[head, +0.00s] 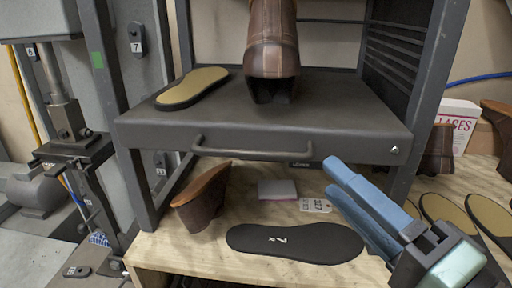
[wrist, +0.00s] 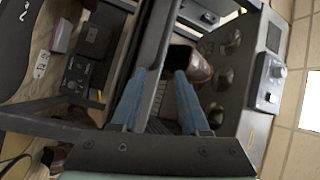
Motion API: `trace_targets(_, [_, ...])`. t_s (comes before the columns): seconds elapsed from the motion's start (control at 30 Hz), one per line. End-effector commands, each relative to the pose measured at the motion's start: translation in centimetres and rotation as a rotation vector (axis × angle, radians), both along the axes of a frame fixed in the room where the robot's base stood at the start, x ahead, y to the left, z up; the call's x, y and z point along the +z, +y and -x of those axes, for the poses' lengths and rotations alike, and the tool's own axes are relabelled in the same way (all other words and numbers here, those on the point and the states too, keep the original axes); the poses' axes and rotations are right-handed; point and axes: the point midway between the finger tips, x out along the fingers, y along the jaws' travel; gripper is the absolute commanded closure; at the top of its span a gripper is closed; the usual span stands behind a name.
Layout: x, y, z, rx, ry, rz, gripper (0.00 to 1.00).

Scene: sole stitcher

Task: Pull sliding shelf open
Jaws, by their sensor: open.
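The sliding shelf (head: 335,112) is a dark grey board in a metal frame, with a bar handle (head: 250,154) along its front edge. A brown boot (head: 272,45) and a tan-topped sole (head: 193,86) rest on it. My gripper (head: 333,180), with two blue fingers, is at the right, in front of and below the shelf's front edge. It is right of the handle and apart from it. The gripper is open, with nothing seen held. In the wrist view its blue fingers (wrist: 160,78) are spread; I cannot make out the handle there.
More soles (head: 447,212) and a laces box (head: 457,122) are at right. Frame posts flank the shelf.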

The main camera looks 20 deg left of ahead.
Motion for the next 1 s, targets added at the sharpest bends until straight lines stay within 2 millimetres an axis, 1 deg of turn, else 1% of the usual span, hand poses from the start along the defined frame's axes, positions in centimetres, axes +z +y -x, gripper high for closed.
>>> trace_targets(0.03, [-0.6,-0.2,0.9,0.054,0.045,-0.037,0.55])
trace_targets(0.13, [-1.1,-0.3,2.6,0.148,0.105,-0.088,0.55])
trace_targets(0.23, [-1.3,-0.4,3.6,0.200,0.136,-0.114,0.55])
trace_targets(0.33, [-1.2,0.0,3.8,0.218,0.146,-0.122,0.55])
trace_targets(0.47, [-0.8,1.4,3.1,0.221,0.146,-0.122,0.55])
trace_targets(0.8, [0.3,7.5,-0.2,0.220,0.144,-0.121,0.55])
trace_targets(1.0, [0.5,10.0,-1.6,0.219,0.143,-0.120,0.55])
